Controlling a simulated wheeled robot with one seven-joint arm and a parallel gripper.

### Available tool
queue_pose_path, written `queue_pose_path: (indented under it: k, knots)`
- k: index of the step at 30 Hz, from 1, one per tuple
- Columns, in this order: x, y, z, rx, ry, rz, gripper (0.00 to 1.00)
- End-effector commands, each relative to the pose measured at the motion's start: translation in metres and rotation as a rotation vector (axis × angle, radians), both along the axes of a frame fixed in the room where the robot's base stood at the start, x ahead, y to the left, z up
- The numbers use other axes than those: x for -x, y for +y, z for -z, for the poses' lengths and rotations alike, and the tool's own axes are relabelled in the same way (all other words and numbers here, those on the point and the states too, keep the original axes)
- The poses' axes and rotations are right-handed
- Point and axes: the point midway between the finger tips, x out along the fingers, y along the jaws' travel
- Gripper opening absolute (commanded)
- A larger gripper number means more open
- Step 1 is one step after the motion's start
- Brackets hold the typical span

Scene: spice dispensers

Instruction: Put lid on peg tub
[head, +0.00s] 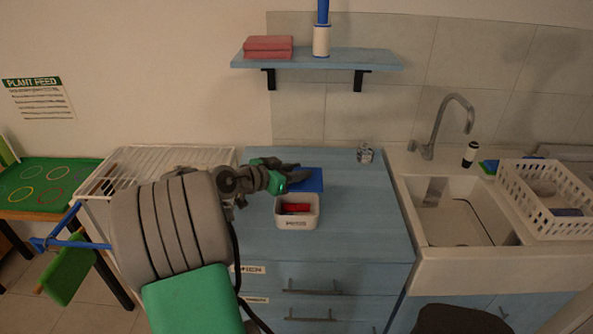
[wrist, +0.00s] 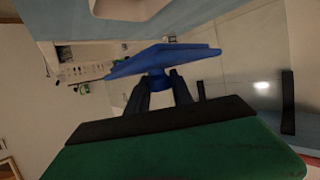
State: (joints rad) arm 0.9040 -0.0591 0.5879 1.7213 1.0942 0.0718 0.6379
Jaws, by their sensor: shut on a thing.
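The blue lid (head: 307,180) is in my gripper (head: 292,173), above the blue counter and just behind the peg tub in the head view. In the wrist view the lid (wrist: 165,62) is a flat blue plate with a knob below it, and the fingers (wrist: 158,90) are shut on that knob. The peg tub (head: 297,222) is a white open box with dark lettering on its front. It stands on the counter with red pegs (head: 297,208) inside. The lid is apart from the tub.
A small clear glass item (head: 365,153) stands at the back of the blue counter (head: 360,215). A white wire rack (head: 165,165) is to the left. The sink (head: 460,215) and a white basket (head: 545,205) are to the right. A shelf (head: 345,60) hangs above.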

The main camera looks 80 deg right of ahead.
Motion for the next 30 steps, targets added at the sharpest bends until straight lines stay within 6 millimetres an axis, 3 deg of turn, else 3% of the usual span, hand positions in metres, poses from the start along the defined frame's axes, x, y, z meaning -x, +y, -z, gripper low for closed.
queue_pose_path:
  k: [18,30]
  knots:
    - [-0.001,0.000,0.069,0.001,0.000,-0.003,0.00]
    - [-0.001,0.000,0.071,0.001,0.000,-0.003,0.00]
